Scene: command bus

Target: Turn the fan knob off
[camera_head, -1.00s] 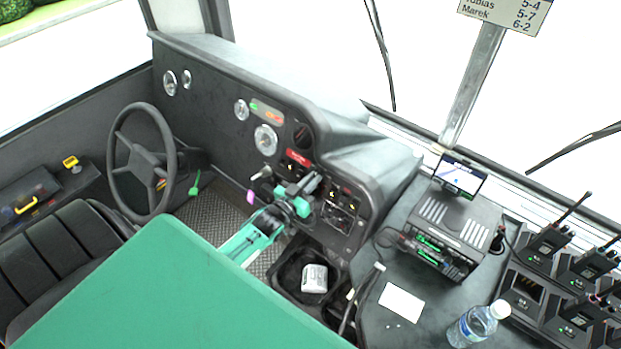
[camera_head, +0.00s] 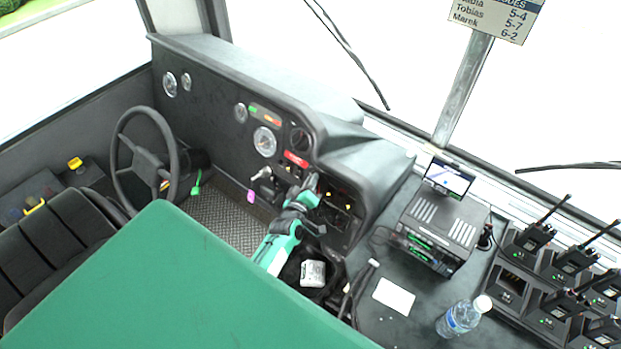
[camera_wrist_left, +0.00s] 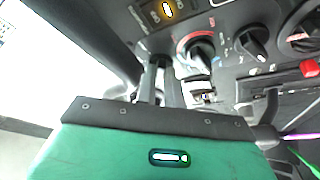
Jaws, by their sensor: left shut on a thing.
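My left gripper (camera_head: 308,190) is at the dash panel, right of the steering wheel, with its two fingers shut. In the left wrist view the fingers (camera_wrist_left: 160,68) reach the panel in line with two dark knobs. The thing between them is mostly hidden; by its place in the row I take it as the fan knob. The knob beside it (camera_wrist_left: 202,52) has a red arc around it, and another dark knob (camera_wrist_left: 257,42) is farther right. Both are clear of the fingers. My right gripper is in neither view.
The steering wheel (camera_head: 145,163) is left of my arm. A key with a pink tag (camera_head: 251,196) hangs near the gripper. A radio unit (camera_head: 438,232), a water bottle (camera_head: 462,318) and several handsets (camera_head: 535,237) are on the right console.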

